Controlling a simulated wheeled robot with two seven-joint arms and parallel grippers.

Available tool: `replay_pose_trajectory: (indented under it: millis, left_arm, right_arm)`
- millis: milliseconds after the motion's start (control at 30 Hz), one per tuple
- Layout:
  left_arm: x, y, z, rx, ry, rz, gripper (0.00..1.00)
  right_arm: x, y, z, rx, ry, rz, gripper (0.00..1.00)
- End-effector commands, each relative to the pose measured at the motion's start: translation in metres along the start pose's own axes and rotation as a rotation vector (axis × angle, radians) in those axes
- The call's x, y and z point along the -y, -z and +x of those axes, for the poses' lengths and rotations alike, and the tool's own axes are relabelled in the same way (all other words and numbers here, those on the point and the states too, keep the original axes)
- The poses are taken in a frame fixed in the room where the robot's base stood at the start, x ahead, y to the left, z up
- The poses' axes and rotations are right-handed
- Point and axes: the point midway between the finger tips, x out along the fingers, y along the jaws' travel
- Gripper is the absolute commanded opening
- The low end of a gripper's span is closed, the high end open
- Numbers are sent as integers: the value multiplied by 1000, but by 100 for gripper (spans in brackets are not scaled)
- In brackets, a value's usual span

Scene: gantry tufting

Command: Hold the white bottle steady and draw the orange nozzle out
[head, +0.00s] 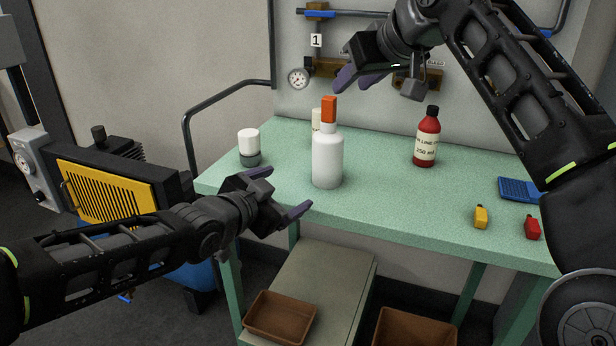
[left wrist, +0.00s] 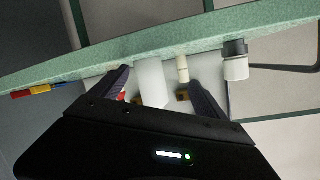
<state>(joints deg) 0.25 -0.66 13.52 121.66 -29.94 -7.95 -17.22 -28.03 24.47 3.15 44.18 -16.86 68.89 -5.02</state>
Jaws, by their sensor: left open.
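The white bottle (head: 327,160) stands upright near the front edge of the green table, with the orange nozzle (head: 329,108) in its neck. My left gripper (head: 290,190) is open at the table's front edge, left of the bottle and apart from it, its fingers pointing toward it. In the left wrist view the white bottle (left wrist: 152,82) shows between the spread fingers (left wrist: 160,90); its nozzle is hidden there. My right gripper (head: 358,84) is above and slightly right of the nozzle, apart from it. Its fingers look spread and empty.
A cream bottle (head: 316,121) stands behind the white one. A white-and-grey jar (head: 249,145) is left, a red bottle (head: 427,138) right. Yellow (head: 481,217) and red (head: 532,228) small items and a blue tray (head: 520,189) lie at the right. Table (head: 395,205) is clear between.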

Motion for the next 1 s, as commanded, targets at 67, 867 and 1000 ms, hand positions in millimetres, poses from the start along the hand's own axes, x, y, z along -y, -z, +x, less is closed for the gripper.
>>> replay_pose_trajectory:
  millis: [67, 867, 1000]
  left_arm:
    - [-3, 3, 18, -55, -8, -76, 85]
    - [-11, 27, 65, -321, -80, -419, 85]
    - [-11, 30, 74, -321, -80, -418, 85]
  right_arm:
    - [0, 0, 0, 0, 0, 0, 36]
    - [0, 0, 0, 0, 0, 0, 36]
    - [0, 0, 0, 0, 0, 0, 36]
